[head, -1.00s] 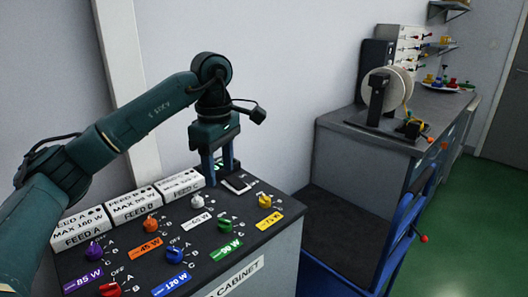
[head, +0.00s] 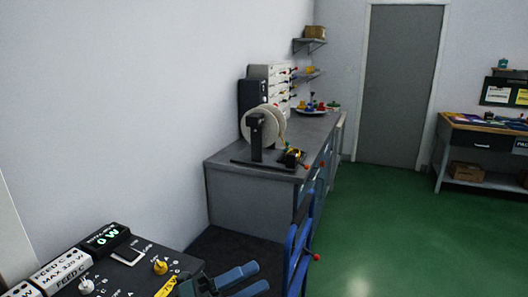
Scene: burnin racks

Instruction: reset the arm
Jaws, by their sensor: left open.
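My left gripper (head: 248,279) is at the bottom edge of the head view, past the right side of the dark-topped cabinet (head: 140,283). Its two blue fingers point right, stand apart and hold nothing. Most of my left arm is out of frame. The cabinet top carries a lit display (head: 107,238) reading 0 W, a pale rectangular part (head: 129,254), a yellow knob (head: 160,267) and a white knob (head: 87,285). The rest of the panel is cut off. My right gripper is not in view.
A blue-framed cart (head: 292,254) stands right of the cabinet. Behind it is a grey bench (head: 250,193) with a large reel (head: 262,127). Green floor (head: 400,230) lies open to the right, reaching a grey door (head: 399,90) and a workbench (head: 484,131).

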